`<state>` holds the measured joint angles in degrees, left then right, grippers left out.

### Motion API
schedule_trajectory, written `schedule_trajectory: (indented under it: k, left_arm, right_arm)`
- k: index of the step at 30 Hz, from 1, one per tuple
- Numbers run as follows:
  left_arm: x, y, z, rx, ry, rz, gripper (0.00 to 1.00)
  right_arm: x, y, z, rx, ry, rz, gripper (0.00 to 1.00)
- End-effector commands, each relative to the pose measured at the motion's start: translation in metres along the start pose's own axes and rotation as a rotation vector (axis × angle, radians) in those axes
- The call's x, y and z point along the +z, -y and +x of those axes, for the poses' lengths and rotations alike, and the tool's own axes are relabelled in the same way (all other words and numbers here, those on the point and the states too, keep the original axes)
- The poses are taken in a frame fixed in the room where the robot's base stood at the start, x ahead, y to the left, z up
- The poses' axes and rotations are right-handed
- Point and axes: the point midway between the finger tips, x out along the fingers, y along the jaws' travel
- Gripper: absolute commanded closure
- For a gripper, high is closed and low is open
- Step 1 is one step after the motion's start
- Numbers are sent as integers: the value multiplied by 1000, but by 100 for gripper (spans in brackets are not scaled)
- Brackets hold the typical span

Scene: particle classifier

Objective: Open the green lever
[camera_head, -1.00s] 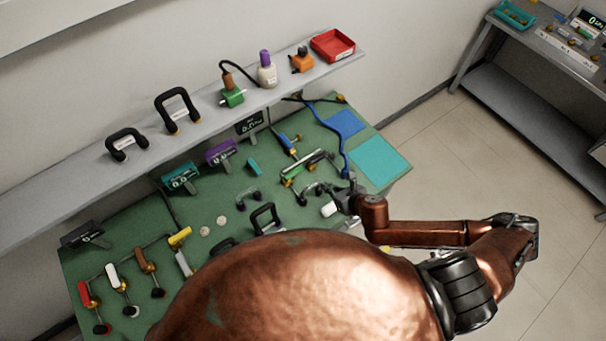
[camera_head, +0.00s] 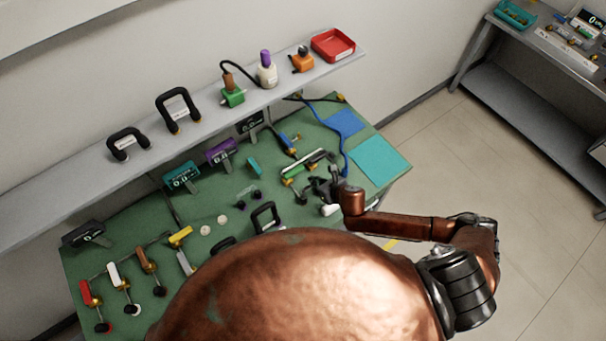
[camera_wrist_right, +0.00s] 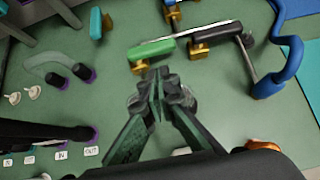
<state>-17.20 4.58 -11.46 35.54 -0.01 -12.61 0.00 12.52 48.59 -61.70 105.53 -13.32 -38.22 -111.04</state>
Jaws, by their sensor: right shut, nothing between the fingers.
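The green lever (camera_wrist_right: 152,48) lies across a brass valve in the right wrist view, just beyond my fingertips. It also shows in the head view (camera_head: 293,171) on the right part of the green table. Whether the fingertips touch the lever I cannot tell. In the head view the right gripper (camera_head: 322,187) is low over the table, to the right of the lever. My left gripper does not show.
A black-handled lever (camera_wrist_right: 216,34) sits right beside the green one. A blue hose (camera_wrist_right: 283,68) runs further right. A teal mat (camera_head: 379,160) lies on the table's right end. A grey shelf (camera_head: 200,125) runs behind.

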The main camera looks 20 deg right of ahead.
Motion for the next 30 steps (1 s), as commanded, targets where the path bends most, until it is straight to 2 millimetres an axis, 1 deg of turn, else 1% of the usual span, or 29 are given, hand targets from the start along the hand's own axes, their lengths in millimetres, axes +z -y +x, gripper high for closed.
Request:
schedule_trajectory:
  k: [1, 3, 9, 12, 15, 21, 30]
  left_arm:
    - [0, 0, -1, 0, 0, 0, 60]
    - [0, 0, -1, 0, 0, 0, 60]
    - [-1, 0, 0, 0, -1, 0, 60]
    - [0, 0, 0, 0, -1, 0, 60]
    - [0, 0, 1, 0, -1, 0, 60]
    - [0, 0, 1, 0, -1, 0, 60]
    - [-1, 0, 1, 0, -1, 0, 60]
  right_arm:
    - [1, -1, 11, 0, 1, 2, 100]
    - [1, -1, 26, -1, 1, 1, 100]
    - [1, -1, 64, 0, 1, 2, 100]
    - [0, -1, 79, 0, 1, 1, 100]
    - [0, 0, 89, 0, 0, 1, 100]
    - [0, 0, 97, 0, 1, 0, 100]
    - [0, 0, 97, 0, 1, -1, 100]
